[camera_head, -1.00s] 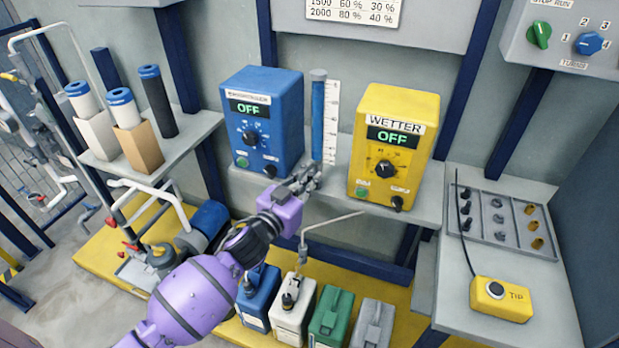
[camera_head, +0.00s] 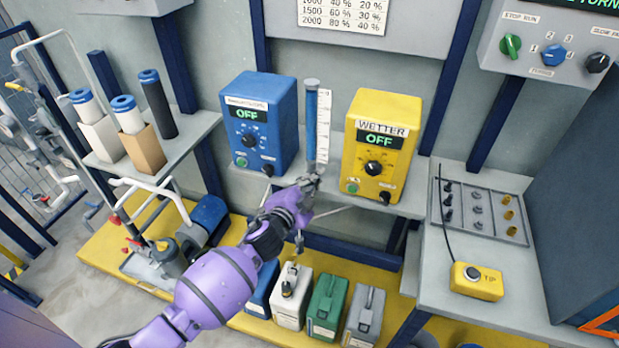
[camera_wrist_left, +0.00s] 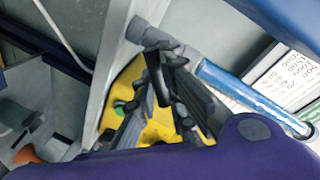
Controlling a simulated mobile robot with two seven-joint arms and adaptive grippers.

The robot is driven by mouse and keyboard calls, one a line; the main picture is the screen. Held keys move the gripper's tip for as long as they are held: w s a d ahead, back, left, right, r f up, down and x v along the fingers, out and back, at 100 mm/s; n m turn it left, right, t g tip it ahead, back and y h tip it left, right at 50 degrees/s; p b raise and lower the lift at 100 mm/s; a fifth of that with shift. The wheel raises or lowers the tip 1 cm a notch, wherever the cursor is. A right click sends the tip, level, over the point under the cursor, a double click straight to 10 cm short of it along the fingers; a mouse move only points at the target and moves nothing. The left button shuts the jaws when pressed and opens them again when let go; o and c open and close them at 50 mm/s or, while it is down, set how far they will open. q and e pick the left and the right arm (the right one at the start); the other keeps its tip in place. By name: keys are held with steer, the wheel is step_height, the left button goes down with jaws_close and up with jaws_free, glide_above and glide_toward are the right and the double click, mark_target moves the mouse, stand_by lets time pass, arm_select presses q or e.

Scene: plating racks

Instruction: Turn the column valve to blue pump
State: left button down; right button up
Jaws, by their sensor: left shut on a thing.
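The blue column (camera_head: 311,128) stands upright between the blue pump (camera_head: 258,125) and the yellow wetter pump (camera_head: 380,148). Both pumps' displays read OFF. My left gripper (camera_head: 310,182) is at the column's foot and covers the valve in the head view. In the left wrist view the column (camera_wrist_left: 250,92) runs into a grey fitting, with the dark valve handle (camera_wrist_left: 157,76) beside it. My left gripper (camera_wrist_left: 168,78) is shut on this handle. Which way the valve points is hard to tell. My right gripper is not in view.
Several canisters (camera_head: 325,305) stand on the yellow floor platform below the shelf. A grey side table (camera_head: 500,275) at right holds a yellow TIP box (camera_head: 476,281) and a tray of fittings. A filter shelf (camera_head: 195,125) is at left.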

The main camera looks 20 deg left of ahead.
arm_select(q)
steer(key=shift+d+f+m, duration=0.15)
steer(key=shift+f+m, duration=0.05)
steer(key=shift+m, duration=0.6)
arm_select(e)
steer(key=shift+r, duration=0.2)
arm_select(q)
steer(key=shift+f, duration=0.15)
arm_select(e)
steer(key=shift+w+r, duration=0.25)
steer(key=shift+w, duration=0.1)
arm_select(q)
steer(key=c, duration=1.8)
jaws_free()
steer(key=shift+y, duration=0.3)
steer(key=shift+s, duration=0.1)
steer(key=v, duration=1.2)
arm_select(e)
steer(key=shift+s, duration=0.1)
